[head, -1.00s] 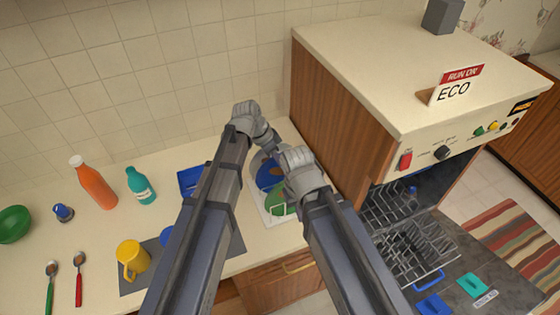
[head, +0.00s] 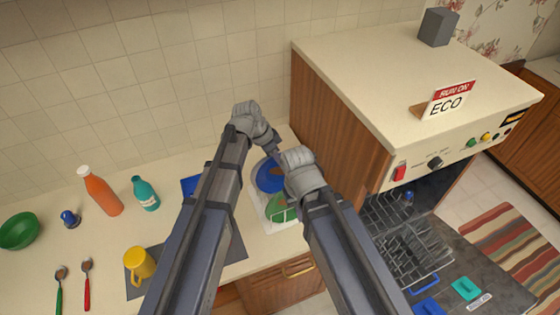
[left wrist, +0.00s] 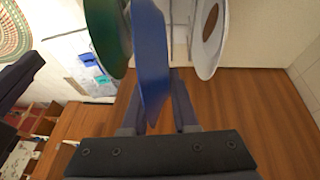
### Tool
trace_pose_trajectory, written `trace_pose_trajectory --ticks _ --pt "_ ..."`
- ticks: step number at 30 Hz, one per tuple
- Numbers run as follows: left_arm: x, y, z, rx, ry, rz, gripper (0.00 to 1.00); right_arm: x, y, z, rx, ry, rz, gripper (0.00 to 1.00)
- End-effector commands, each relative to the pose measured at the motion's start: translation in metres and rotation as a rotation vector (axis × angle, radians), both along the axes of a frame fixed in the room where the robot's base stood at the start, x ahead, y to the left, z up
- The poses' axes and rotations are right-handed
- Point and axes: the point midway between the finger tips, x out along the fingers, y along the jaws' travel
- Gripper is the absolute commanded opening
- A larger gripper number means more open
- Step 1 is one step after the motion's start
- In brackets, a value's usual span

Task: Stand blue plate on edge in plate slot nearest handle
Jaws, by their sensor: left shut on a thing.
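The blue plate (head: 270,176) shows in the head view, partly hidden behind my right wrist. In the left wrist view the blue plate (left wrist: 152,60) is seen almost edge-on between the fingers of my left gripper (left wrist: 160,108), which is shut on it. A green plate (left wrist: 110,40) is left of it there, and a white plate with a brown patch (left wrist: 208,40) is right of it. My right gripper (head: 290,168) is near the plates; its fingers are hidden by its wrist. The wire dishwasher rack (head: 405,255) is pulled out at lower right, with a blue handle (head: 432,284) at its front.
The dishwasher cabinet (head: 345,110) stands close right of the plates. A yellow mug (head: 139,264), orange bottle (head: 101,193), teal bottle (head: 146,194) and green bowl (head: 18,231) are on the counter at left. Blue and teal pieces (head: 466,288) lie by the rack.

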Motion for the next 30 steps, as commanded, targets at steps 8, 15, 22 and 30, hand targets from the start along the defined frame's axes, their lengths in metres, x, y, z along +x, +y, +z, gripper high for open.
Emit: trace_pose_trajectory --ticks 8,15,22,30 --pt "0.0 0.0 0.019 0.0 0.0 0.0 0.0 0.0 0.0 0.019 0.0 0.001 0.0 0.0" --pt "0.0 0.0 0.033 0.0 0.0 0.0 0.0 0.0 0.0 0.033 0.0 0.001 0.001 0.0" --pt "0.0 0.0 0.046 0.0 0.0 0.0 0.0 0.0 0.0 0.046 -0.001 0.002 0.003 0.0" --pt "0.0 0.0 0.053 0.0 0.0 0.0 0.0 0.0 0.0 0.053 -0.001 0.002 0.004 0.0"
